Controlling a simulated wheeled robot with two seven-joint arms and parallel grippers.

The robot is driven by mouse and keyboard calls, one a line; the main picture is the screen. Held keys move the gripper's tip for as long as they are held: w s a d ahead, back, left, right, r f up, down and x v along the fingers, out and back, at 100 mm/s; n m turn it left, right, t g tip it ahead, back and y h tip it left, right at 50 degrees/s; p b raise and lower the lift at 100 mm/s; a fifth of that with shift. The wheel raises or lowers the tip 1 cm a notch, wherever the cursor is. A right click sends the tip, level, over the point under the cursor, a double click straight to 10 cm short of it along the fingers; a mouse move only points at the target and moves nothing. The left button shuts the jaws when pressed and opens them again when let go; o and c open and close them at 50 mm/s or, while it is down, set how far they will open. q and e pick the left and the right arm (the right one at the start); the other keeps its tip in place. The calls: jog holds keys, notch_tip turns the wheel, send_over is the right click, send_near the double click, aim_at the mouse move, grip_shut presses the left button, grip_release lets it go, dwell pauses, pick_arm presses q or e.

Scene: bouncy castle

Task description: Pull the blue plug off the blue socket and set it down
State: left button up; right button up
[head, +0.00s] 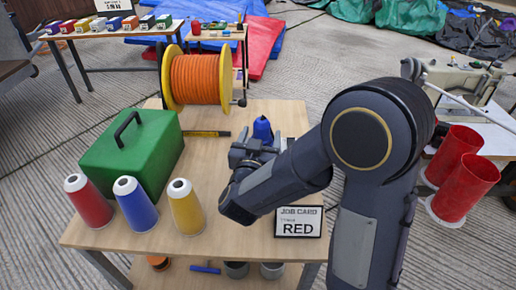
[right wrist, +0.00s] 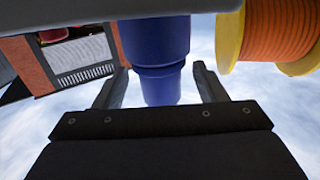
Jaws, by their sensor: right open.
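The blue plug (head: 262,129) stands upright near the middle of the wooden table, with its narrow top showing above my right gripper (head: 258,147). The gripper and arm hide its lower part and the blue socket in the head view. In the right wrist view the blue plug (right wrist: 160,88) stands between the two open fingers, with a gap on each side. A wider blue part adjoins it; I cannot tell clearly where plug and socket meet. My left gripper is not in view.
A green case (head: 133,150) and red, blue and yellow cones (head: 186,207) stand on the left of the table (head: 222,235). An orange cable spool (head: 196,80) is behind. A job card (head: 299,221) stands at the front. Bare tabletop lies front centre.

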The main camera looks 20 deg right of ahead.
jog(key=shift+x, duration=1.65)
jog(key=c, duration=1.2)
jog(key=shift+o, duration=0.2)
jog(key=shift+r+p, duration=2)
jog(key=shift+r, duration=0.3)
jog(key=shift+r, duration=0.1)
jog(key=shift+r+p, duration=1.9)
jog(key=shift+p, duration=0.05)
